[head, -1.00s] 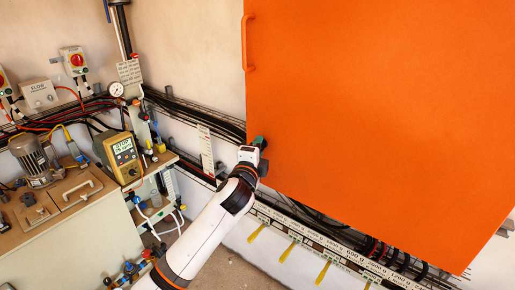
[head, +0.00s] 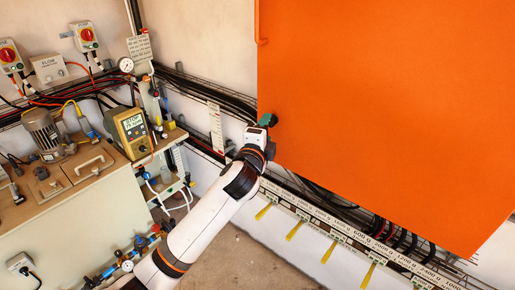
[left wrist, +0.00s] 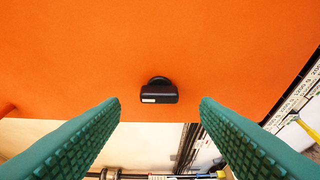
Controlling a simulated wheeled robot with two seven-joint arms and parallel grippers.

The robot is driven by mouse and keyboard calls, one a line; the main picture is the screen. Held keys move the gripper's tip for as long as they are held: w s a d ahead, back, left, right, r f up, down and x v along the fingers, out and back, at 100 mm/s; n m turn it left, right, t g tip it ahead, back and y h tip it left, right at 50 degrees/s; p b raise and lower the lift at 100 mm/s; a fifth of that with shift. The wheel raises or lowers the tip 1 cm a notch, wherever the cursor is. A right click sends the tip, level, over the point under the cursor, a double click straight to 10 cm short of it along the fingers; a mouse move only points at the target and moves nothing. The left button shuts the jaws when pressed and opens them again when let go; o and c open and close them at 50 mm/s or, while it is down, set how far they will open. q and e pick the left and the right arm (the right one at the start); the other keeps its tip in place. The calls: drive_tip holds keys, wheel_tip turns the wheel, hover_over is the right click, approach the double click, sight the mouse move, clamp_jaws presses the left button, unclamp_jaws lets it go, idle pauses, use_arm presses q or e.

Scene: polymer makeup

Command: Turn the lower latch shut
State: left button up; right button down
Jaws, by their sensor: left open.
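My left gripper (left wrist: 160,106) is open, with green ridged fingers on either side. In the head view my left gripper (head: 268,121) is at the lower left edge of the orange door (head: 390,110), where the latch is hidden. My right gripper is out of view.
An orange door handle (head: 262,22) is higher on the door's left edge. A bench (head: 80,215) with a motor and a yellow meter (head: 131,130) stands to the left. Cables and a labelled rail (head: 330,220) run along the wall below the door.

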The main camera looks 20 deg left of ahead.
use_arm(q)
drive_tip(key=s+b, duration=0.2)
drive_tip(key=s, duration=0.7)
drive_tip(key=shift+d, duration=0.15)
wheel_tip(320, 180, down, 37)
drive_tip(key=a+n+g+b, duration=0.3)
drive_tip(key=n+g+b, duration=0.2)
drive_tip(key=g, duration=0.2)
drive_tip(key=s+a+f+n+g+b, duration=0.1)
drive_tip(key=s+f+n+g, duration=0.1)
drive_tip(key=s+f, duration=0.65)
drive_tip(key=s+a+f+n+g+b, duration=0.15)
drive_tip(key=s+f, duration=0.25)
drive_tip(key=f, duration=1)
drive_tip(key=s+f+n+g+b, duration=0.1)
drive_tip(key=s+f+n+g, duration=0.1)
drive_tip(key=s+f, duration=0.5)
drive_tip(key=s+f+n+g+b, duration=0.1)
drive_tip(key=s+f, duration=0.6)
drive_tip(key=s, duration=1)
drive_tip(key=s+f+n+g+h+b, duration=0.1)
drive_tip(key=s+f+n+g, duration=0.2)
drive_tip(key=s+f, duration=0.4)
drive_tip(key=s+d, duration=0.1)
drive_tip(key=s, duration=0.3)
drive_tip(key=shift+s, duration=0.4)
